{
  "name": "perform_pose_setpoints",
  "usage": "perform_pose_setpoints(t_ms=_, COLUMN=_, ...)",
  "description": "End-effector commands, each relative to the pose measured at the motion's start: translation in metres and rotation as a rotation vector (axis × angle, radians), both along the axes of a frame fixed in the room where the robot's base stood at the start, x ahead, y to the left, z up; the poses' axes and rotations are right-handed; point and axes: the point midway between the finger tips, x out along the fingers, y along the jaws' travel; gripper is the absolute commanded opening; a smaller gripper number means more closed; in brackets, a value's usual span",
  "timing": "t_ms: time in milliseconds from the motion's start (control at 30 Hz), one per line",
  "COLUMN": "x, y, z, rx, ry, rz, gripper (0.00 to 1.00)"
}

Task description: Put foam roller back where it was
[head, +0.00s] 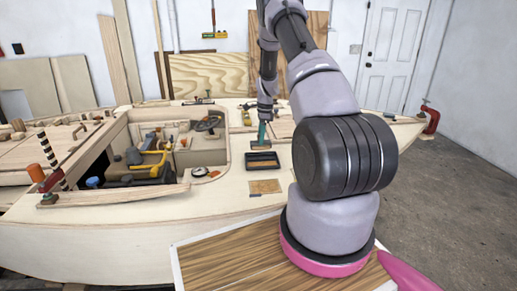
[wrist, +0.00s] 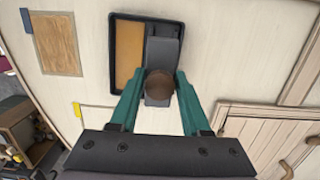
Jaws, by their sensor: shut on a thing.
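My gripper (wrist: 160,95) has two teal fingers, which also show in the head view (head: 263,131) pointing down over the deck. It is shut on the foam roller (wrist: 160,85), whose round brown end faces the wrist camera. A dark grey part extends beyond that end in the wrist view. The held thing appears just behind the black tray (head: 262,168) in the head view. In the wrist view the tray (wrist: 114,52) lies under it, with an amber inside strip showing on the left. The grey part covers the tray's right half. I cannot tell whether they touch.
A tan square sheet (head: 265,186) lies on the deck in front of the tray. Left of the tray is the open cockpit, with a yellow tool (head: 152,163) and other tools inside. Panelled hatches (wrist: 265,135) lie at the right in the wrist view.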

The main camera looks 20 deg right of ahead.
Motion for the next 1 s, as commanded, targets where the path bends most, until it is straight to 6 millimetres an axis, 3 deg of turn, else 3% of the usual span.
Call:
perform_pose_setpoints(t_ms=367, x=0.000, y=0.000, z=-0.041, rx=0.000, ry=0.000, rz=0.002, gripper=0.00)
perform_pose_setpoints(t_ms=733, x=0.000, y=0.000, z=-0.046, rx=0.000, ry=-0.001, rz=0.002, gripper=0.00)
perform_pose_setpoints(t_ms=767, x=0.000, y=0.000, z=-0.046, rx=0.000, ry=-0.001, rz=0.002, gripper=0.55)
perform_pose_setpoints(t_ms=800, x=0.000, y=0.000, z=-0.045, rx=0.000, ry=-0.001, rz=0.002, gripper=0.70)
perform_pose_setpoints(t_ms=833, x=0.000, y=0.000, z=-0.045, rx=0.000, ry=-0.001, rz=0.002, gripper=0.77)
perform_pose_setpoints(t_ms=1000, x=0.000, y=0.000, z=-0.045, rx=0.000, ry=-0.001, rz=0.002, gripper=0.77)
